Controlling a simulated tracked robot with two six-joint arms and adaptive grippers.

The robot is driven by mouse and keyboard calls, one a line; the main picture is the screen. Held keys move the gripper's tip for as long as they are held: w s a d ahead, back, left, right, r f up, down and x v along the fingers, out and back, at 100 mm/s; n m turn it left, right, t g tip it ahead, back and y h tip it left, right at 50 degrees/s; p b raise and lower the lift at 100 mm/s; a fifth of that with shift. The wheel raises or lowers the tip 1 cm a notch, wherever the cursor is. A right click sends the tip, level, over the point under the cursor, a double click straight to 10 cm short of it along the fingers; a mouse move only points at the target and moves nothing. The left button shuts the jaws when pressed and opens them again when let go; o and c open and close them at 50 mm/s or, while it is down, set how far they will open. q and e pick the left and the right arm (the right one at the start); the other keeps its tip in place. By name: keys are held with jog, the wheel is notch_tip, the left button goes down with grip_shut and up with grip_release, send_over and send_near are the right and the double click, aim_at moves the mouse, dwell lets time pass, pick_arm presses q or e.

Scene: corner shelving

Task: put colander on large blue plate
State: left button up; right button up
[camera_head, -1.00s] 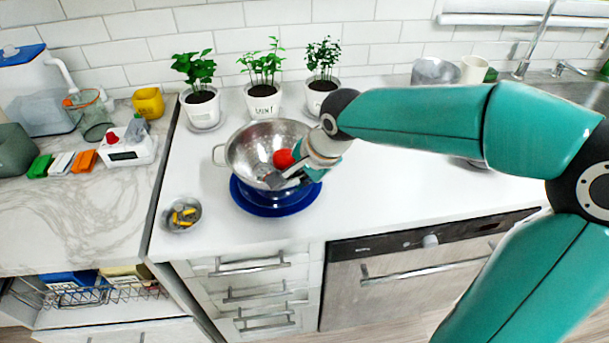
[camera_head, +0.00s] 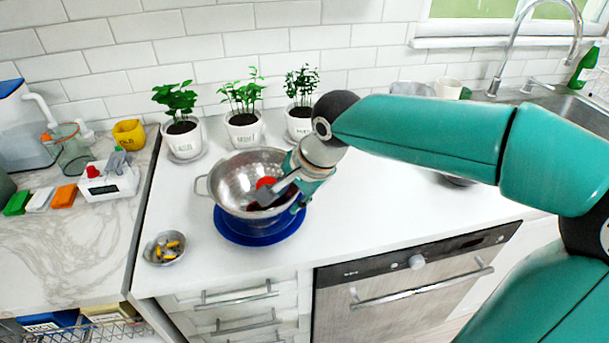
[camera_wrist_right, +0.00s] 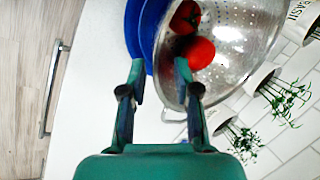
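The metal colander (camera_head: 228,184) sits over the large blue plate (camera_head: 256,241) on the white counter. It has two red round items (camera_wrist_right: 200,52) inside. A dark blue rounded shape (camera_wrist_right: 166,45) shows between colander and plate; I cannot tell whether it is a separate bowl. My right gripper (camera_wrist_right: 160,66) is at the colander's right rim, coming from the right. Its fingers are apart, one over the inside of the colander, one outside over the blue. Whether they touch the rim is not clear. My left gripper is not in view.
Three potted herbs (camera_head: 244,133) stand behind the colander. A small metal bowl with yellow items (camera_head: 164,248) is at the front left. A white scale-like device (camera_head: 108,184) and coloured blocks (camera_head: 40,200) lie on the left counter.

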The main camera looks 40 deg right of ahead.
jog(key=v, duration=0.7)
jog(key=shift+f, duration=0.1)
